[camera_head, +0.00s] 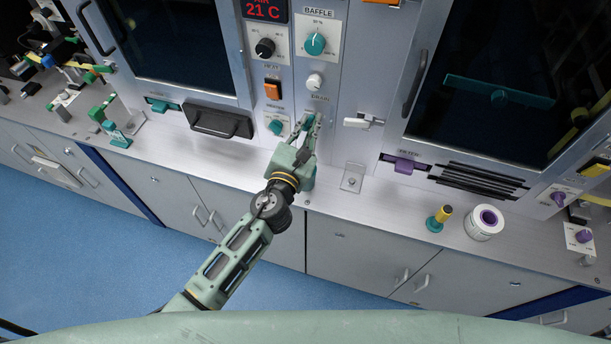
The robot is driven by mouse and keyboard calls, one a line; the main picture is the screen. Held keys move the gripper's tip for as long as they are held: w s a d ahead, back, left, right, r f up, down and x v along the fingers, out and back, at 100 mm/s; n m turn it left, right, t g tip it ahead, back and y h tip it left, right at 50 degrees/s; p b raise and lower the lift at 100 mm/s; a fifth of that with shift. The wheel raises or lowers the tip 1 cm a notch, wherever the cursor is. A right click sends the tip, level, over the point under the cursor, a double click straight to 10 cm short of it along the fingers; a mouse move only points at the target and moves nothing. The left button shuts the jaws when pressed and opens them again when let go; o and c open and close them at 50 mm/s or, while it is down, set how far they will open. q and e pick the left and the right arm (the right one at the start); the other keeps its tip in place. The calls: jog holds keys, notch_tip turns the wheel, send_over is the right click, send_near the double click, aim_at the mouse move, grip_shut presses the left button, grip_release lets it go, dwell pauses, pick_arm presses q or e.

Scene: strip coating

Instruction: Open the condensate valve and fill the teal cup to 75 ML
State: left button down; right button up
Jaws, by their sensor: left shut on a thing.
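My left gripper (312,122) reaches up to the central panel, just below a small label that seems to read DRAIN. Its fingers are shut on a small teal part (308,118) at the panel face, mostly hidden between them. I cannot tell whether this is a valve handle or part of a cup. A green-teal shape (308,178) shows below and right of the wrist; whether it is the teal cup or part of my gripper is unclear. No fill level is visible. My right gripper is out of view.
The panel has a teal BAFFLE knob (315,43), a black knob (265,48), a white knob (315,82) and a teal knob (277,127). A metal bracket (352,178), a yellow-topped teal item (439,218) and a white-purple roll (484,222) stand on the counter (395,208).

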pick_arm(q)
jog(key=n, duration=0.2)
jog(key=a+n, duration=0.1)
jog(key=n, duration=0.1)
jog(key=shift+f, duration=0.25)
jog(key=shift+a+n, duration=0.1)
jog(key=shift+n, duration=0.6)
jog(key=shift+w, duration=0.1)
jog(key=c, duration=1.6)
grip_release()
jog(key=shift+a+r, duration=0.1)
jog(key=shift+r, duration=0.1)
jog(key=shift+c, duration=0.2)
jog(key=shift+r, duration=0.1)
